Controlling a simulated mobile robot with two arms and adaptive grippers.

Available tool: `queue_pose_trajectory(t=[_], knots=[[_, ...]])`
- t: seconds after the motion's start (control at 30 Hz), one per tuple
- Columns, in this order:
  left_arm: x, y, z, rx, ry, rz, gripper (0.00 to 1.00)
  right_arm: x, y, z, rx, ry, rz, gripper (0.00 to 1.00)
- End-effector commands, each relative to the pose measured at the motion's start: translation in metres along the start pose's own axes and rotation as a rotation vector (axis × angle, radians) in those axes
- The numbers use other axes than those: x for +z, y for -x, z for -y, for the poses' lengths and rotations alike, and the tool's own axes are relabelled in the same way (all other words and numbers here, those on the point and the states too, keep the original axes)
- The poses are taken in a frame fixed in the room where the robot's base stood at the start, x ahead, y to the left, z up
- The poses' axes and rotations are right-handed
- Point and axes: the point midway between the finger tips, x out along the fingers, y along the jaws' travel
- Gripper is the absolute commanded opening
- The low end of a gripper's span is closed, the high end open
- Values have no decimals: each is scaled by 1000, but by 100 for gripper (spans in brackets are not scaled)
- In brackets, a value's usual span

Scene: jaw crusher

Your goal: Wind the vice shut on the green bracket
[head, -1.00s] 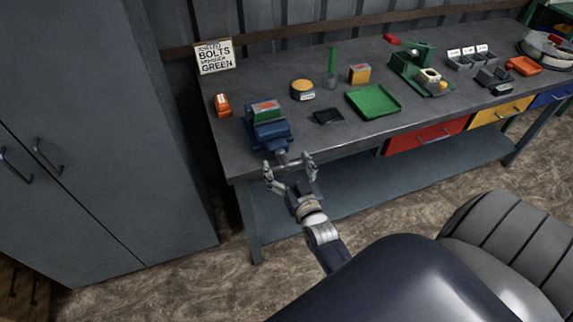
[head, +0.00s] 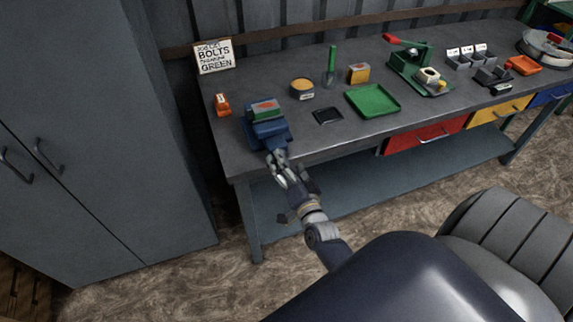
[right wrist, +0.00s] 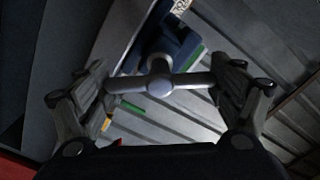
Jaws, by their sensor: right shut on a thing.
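The blue vice (head: 268,134) stands at the bench's front left edge. The green bracket (head: 262,107) sits in the top of the vice, between its jaws; any gap there is too small to tell. My right gripper (head: 278,164) is at the front of the vice, shut on the vice handle. In the right wrist view, the grey handle bar (right wrist: 160,86) runs crosswise between my right gripper's fingers (right wrist: 162,92), with the blue vice body (right wrist: 178,45) behind it. A green edge of the bracket (right wrist: 196,56) shows there. My left gripper is not in view.
On the bench (head: 310,145) are a black tray (head: 327,116), a green tray (head: 373,101), a round orange-topped tin (head: 302,89) and a small orange object (head: 222,104). A grey cabinet (head: 100,130) stands left.

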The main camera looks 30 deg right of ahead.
Motion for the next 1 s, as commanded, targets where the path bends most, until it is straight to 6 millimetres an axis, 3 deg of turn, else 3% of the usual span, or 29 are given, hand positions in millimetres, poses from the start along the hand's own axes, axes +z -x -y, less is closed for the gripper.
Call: queue_pose_trajectory(t=[0.6, 1.0], knots=[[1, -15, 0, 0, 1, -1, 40, 0, -1, -1, -4, -569, -2, 62], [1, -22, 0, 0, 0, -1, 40, 0, 0, -1, -4, -790, -2, 62]])
